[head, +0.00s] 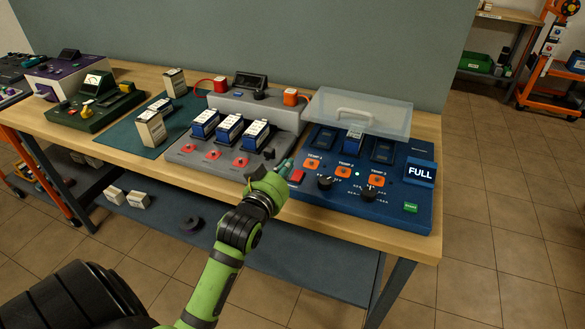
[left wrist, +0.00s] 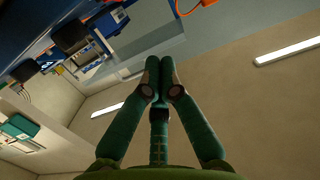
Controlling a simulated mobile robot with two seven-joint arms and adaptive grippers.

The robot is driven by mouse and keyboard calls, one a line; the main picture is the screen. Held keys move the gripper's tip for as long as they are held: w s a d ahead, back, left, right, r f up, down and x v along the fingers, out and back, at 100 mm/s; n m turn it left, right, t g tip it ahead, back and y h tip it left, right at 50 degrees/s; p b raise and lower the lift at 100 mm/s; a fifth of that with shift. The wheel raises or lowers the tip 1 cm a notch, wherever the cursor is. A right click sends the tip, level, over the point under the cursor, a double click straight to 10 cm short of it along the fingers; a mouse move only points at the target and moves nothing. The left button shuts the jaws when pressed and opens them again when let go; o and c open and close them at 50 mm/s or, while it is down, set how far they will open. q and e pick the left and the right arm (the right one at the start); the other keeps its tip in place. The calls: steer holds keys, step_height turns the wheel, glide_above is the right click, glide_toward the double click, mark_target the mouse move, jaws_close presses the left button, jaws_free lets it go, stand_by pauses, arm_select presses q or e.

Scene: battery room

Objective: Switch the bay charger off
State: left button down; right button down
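A grey charger (head: 204,129) with three bays stands mid-table, with blue-and-white batteries (head: 229,127) in its bays and red buttons (head: 214,155) along its front. A blue charger (head: 335,204) stands to its right, with black knobs (head: 325,183), orange TEMP pieces (head: 344,172), a FULL sign (head: 420,172) and a red switch (head: 297,175) at its front left. I cannot tell which is the bay charger. My left gripper (head: 287,164) is close to the red switch; contact is unclear. Its fingers (left wrist: 159,66) are together and empty in the left wrist view. My right gripper is not in view.
A clear lid (head: 375,113) with a handle stands raised over the blue charger's back. A green meter box (head: 92,108) and loose batteries (head: 151,128) are at left. A grey wall panel (head: 300,45) is behind the table.

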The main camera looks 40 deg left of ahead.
mark_target(292, 178)
arm_select(q)
steer(key=x, duration=0.3)
steer(key=shift+w+a, duration=0.1)
steer(key=shift+w, duration=0.3)
step_height(292, 178, down, 3)
steer(key=shift+w+r, duration=0.1)
steer(key=shift+w, duration=0.05)
steer(key=shift+f, duration=0.7)
steer(key=shift+p, duration=0.3)
